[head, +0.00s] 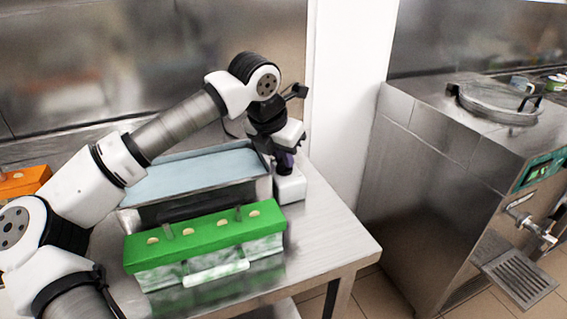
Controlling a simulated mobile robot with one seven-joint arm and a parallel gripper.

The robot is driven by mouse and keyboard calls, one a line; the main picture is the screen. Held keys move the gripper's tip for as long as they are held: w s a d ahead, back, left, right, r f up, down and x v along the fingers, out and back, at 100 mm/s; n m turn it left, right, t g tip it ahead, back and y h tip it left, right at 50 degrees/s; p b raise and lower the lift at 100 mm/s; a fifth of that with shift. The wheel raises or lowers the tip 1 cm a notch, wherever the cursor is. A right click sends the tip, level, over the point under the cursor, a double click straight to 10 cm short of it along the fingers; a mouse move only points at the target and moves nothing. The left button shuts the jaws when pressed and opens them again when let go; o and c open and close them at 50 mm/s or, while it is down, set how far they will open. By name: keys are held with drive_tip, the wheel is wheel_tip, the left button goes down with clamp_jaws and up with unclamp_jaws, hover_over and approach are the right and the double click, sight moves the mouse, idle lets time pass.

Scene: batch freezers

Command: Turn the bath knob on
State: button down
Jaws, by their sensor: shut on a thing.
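The bath (138,217) is a metal tub of pale blue liquid on the steel table. A white control box (291,188) stands at its right end. My gripper (285,168) reaches down from above to the top of this box. Its fingers are shut on the bath knob there. The knob is small and mostly hidden by the fingers, so its turn position cannot be told.
A green mould (205,235) with several sticks stands in front of the bath. An orange mould (24,180) is at the far left. A batch freezer (420,190) stands at the right, past a gap. The table's right front corner is clear.

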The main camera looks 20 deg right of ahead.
drive_tip(key=m+g, duration=0.1)
drive_tip(key=m, duration=0.2)
drive_tip(key=shift+w+m+h, duration=0.1)
drive_tip(key=shift+m+h, duration=0.2)
drive_tip(key=shift+m+g, duration=0.8)
drive_tip(key=shift+m, duration=0.8)
drive_tip(key=c, duration=1.4)
unclamp_jaws()
drive_tip(key=shift+c, duration=0.2)
drive_tip(key=shift+a+r, duration=0.1)
drive_tip(key=v, duration=1.3)
drive_tip(key=shift+a+r+b, duration=0.15)
drive_tip(key=shift+r+b, duration=0.1)
drive_tip(key=shift+b, duration=0.15)
drive_tip(key=shift+w, duration=0.1)
